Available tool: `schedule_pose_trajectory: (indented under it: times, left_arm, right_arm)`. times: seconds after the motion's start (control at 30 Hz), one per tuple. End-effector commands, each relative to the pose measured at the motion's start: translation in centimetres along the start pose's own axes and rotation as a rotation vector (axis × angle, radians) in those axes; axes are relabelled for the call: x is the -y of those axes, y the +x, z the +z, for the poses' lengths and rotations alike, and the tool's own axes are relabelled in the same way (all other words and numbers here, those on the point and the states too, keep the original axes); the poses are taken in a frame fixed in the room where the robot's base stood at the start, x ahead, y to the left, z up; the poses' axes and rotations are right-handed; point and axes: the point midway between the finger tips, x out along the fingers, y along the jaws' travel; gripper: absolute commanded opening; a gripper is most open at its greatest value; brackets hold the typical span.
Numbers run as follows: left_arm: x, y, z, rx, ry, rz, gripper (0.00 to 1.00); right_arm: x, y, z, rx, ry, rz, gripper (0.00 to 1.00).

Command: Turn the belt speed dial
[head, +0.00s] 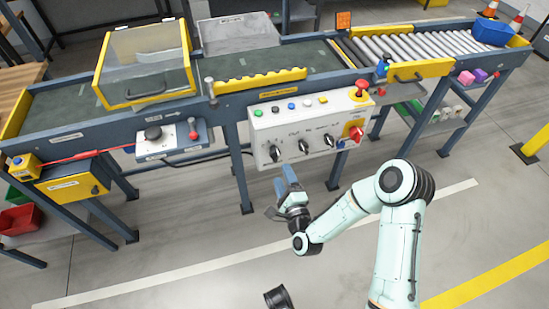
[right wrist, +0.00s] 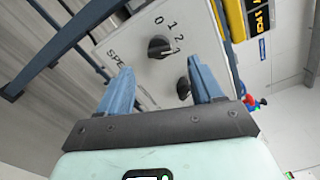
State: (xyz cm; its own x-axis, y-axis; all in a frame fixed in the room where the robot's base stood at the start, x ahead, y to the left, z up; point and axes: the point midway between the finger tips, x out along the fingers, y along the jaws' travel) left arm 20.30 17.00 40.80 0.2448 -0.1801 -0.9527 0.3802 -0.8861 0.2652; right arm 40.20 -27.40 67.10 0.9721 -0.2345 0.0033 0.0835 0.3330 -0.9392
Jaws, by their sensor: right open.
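The belt speed dial is a round black knob (right wrist: 160,46) on a light panel in the right wrist view. Part of the word "SPEED" and a number scale starting at 0 surround it. A pale pointer mark shows on the knob, but I cannot tell its exact setting. In the head view the knob appears to be the leftmost dial (head: 275,153) on the white control box (head: 262,134). My right gripper (head: 288,174) is open and empty just below and in front of it. Its blue fingers (right wrist: 160,82) lie either side of the knob's direction, apart from it.
A second black knob (right wrist: 183,88) is close to the right finger. The box also carries more dials, coloured buttons, a red mushroom button (head: 362,84) and a red-yellow switch (head: 356,133). The conveyor (head: 330,88) runs behind.

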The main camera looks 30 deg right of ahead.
Motion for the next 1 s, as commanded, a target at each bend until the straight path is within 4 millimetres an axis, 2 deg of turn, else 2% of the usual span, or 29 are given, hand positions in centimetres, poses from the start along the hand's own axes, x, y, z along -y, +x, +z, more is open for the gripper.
schedule_pose_trajectory:
  times: [0.03, 0.2, 0.4, 0.6, 0.87, 1.0]
  left_arm:
    - [0.1, 0.3, -0.2, -0.008, -0.001, -0.001, 0.0]
    - [0.5, 1.1, -1.0, -0.029, -0.004, -0.005, 0.0]
    - [1.2, 1.8, -0.4, -0.01, -0.011, -0.017, 0.0]
    - [1.6, 2.1, 0.1, 0.007, -0.015, -0.024, 0.0]
    - [1.6, 2.1, 0.2, 0.008, -0.015, -0.025, 0.0]
    - [1.6, 2.1, 0.2, 0.008, -0.015, -0.025, 0.0]
  right_arm:
    - [0.0, 1.2, 0.0, 0.0, -0.001, -0.005, 0.66]
    - [-0.1, 4.8, -0.1, -0.001, 0.0, -0.002, 0.66]
    - [-0.2, 7.8, 0.0, 0.001, -0.001, 0.001, 0.66]
    - [-0.1, 8.9, 0.0, 0.0, -0.001, 0.003, 0.66]
    - [-0.1, 9.0, 0.0, 0.0, -0.001, 0.003, 0.66]
    - [-0.1, 8.9, 0.0, 0.0, -0.001, 0.003, 0.2]
